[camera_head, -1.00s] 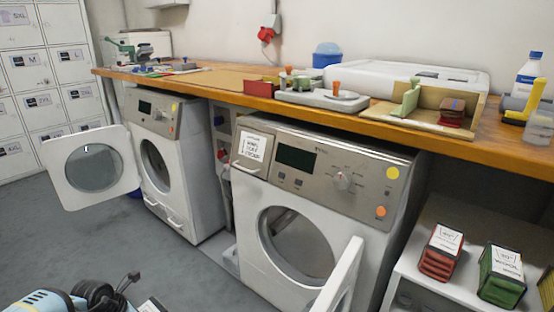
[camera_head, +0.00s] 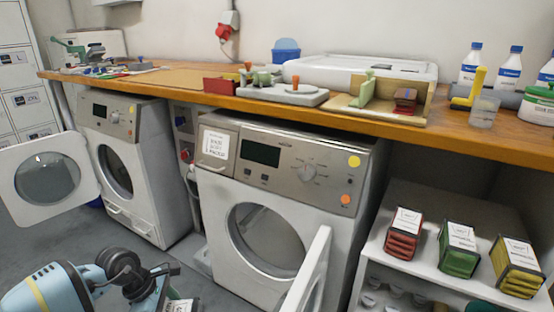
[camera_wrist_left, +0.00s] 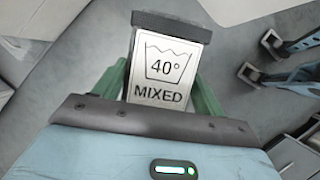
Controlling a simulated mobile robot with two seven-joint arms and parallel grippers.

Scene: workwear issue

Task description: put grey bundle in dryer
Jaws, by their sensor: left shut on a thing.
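My left gripper (camera_wrist_left: 163,85) is shut on a bundle whose white label (camera_wrist_left: 160,68) reads "40° MIXED". A dark strip shows at its far end; most of its body is hidden. In the head view my left gripper (camera_head: 165,285) is at the bottom edge, in front of the machines, with the bundle mostly cut off. Two white front-loading machines stand under the counter: a left one (camera_head: 170,190) and a right one (camera_head: 215,225). Both have round openings and open doors. The labels are too small to tell which is the dryer.
The right machine's door (camera_head: 312,270) swings out toward me; the left machine's door (camera_head: 20,205) swings out left. Red (camera_head: 402,240), green (camera_head: 457,258) and yellow (camera_head: 516,275) bundles sit on a white shelf. The wooden counter (camera_head: 190,82) overhangs the machines. Grey floor lies in front.

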